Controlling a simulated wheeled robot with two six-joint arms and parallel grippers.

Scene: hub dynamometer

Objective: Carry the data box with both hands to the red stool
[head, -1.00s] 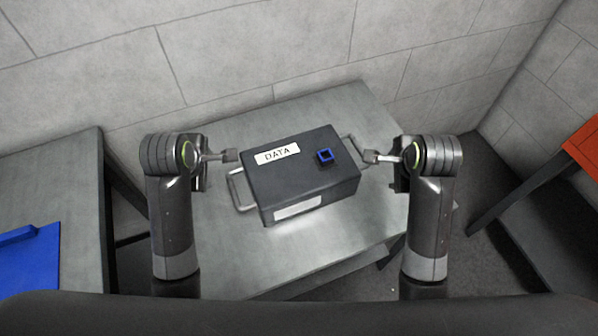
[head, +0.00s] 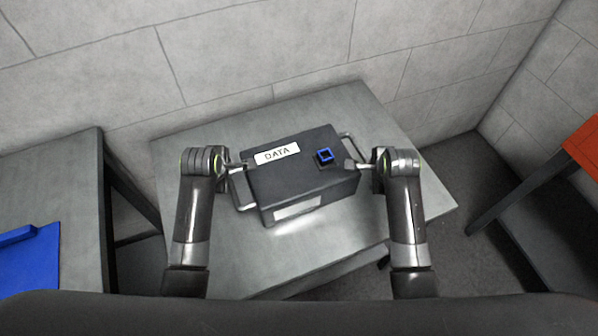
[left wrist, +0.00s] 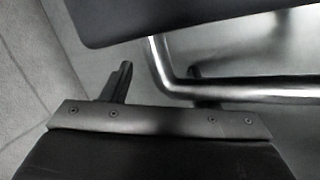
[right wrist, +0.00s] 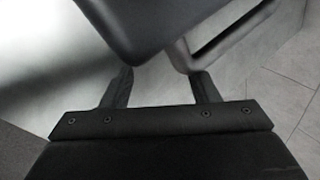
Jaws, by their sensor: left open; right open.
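The dark grey data box (head: 300,180) lies on a grey metal table in the head view. It has a DATA label, a blue square piece on top and a metal handle at each side. My left gripper (head: 240,164) is open at the left handle (head: 240,192); in the left wrist view that handle (left wrist: 240,92) crosses in front of one finger. My right gripper (head: 356,165) is open at the right side; its fingers (right wrist: 160,85) are close to the box corner and handle (right wrist: 215,45). The red stool (head: 584,148) is partly visible at the right edge.
The grey metal table (head: 340,105) has bare room around the box. Another grey table (head: 60,185) with a blue mat (head: 30,265) stands at the left. Block walls (head: 260,45) close off the back and right. Dark floor lies between the table and the stool.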

